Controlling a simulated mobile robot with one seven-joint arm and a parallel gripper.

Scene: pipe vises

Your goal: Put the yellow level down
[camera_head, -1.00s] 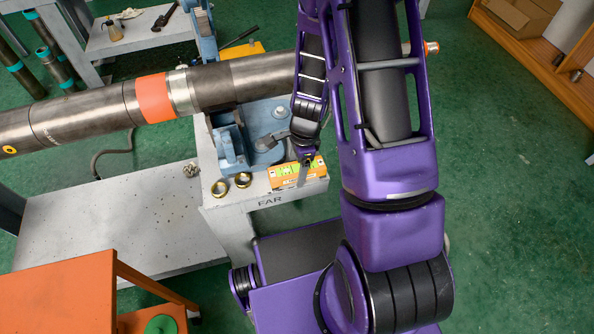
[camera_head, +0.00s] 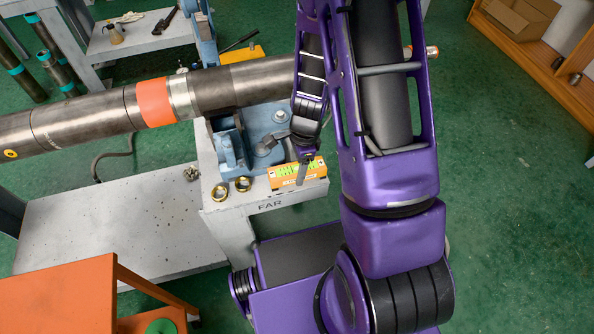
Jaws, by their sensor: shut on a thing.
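The yellow level (camera_head: 284,177), a short bar with green vials and an orange lower edge, is at the front of the grey stand marked FAR (camera_head: 262,204). My gripper (camera_head: 303,172) points down at the level's right half and is shut on it. One finger shows in front of the level; the other is hidden. The level appears to be on or just above the stand's top; I cannot tell whether it touches.
Two brass rings (camera_head: 231,187) lie left of the level. A blue vise (camera_head: 262,130) stands behind it, under a long steel pipe (camera_head: 80,121) with an orange band. An orange table (camera_head: 60,300) is at the lower left. The grey low platform (camera_head: 110,225) is mostly bare.

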